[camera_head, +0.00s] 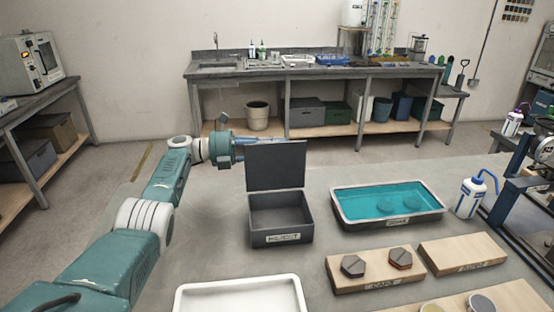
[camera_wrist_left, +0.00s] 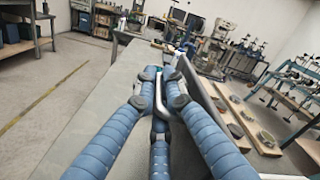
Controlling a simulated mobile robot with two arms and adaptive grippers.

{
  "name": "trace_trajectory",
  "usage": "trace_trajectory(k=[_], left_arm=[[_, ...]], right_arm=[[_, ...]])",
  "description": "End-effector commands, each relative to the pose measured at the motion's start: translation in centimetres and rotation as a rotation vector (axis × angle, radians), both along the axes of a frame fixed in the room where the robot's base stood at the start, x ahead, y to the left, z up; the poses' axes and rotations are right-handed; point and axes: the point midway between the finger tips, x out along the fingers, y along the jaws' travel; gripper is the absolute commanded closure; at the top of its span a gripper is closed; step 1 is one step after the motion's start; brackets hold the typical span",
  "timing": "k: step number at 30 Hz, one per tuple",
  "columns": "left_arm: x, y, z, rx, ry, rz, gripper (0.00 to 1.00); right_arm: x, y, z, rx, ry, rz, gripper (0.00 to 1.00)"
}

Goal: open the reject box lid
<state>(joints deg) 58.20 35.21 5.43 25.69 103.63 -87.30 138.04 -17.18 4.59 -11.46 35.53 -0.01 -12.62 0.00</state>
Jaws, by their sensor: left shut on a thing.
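The dark grey reject box (camera_head: 281,222) stands on the bench with a white label on its front. Its lid (camera_head: 276,168) stands about upright at the back edge, and the box's inside shows empty. My left gripper (camera_head: 268,139) is at the lid's top edge, partly hidden behind it. In the left wrist view, the blue fingers of my left gripper (camera_wrist_left: 160,91) close around a bent metal handle (camera_wrist_left: 159,104) beside the dark lid (camera_wrist_left: 205,103). My right gripper is not in view.
A tray of teal liquid (camera_head: 345,216) and a wash bottle (camera_head: 470,196) stand right of the box. Wooden boards (camera_head: 350,286) with hexagonal pieces lie in front right, and a white tray (camera_head: 190,300) lies in front. Bench left of the box is clear apart from my arm.

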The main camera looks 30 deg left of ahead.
Motion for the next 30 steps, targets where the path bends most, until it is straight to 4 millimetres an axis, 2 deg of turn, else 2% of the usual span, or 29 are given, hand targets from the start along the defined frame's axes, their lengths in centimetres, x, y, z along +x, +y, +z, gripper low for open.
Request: trace_trajectory(k=[1, 6, 20, 21, 23, 30], left_arm=[[0.52, 0.44, -0.49, -0.001, -0.007, 0.019, 1.00], [0.77, 0.68, -0.44, 0.001, -0.006, 0.019, 1.00], [0.80, 0.78, -0.51, 0.004, -0.004, 0.018, 1.00], [0.80, 0.79, -0.52, 0.004, -0.004, 0.018, 0.84], [0.80, 0.76, -0.51, 0.004, -0.003, 0.018, 0.74], [0.75, 0.66, -0.41, 0.004, -0.003, 0.013, 0.74]], right_arm=[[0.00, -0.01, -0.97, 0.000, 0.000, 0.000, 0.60], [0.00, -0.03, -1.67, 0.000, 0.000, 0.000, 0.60], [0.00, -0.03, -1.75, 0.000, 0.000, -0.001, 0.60], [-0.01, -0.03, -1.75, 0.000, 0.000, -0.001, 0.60], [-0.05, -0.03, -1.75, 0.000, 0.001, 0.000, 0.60], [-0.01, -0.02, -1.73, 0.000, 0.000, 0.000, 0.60]])
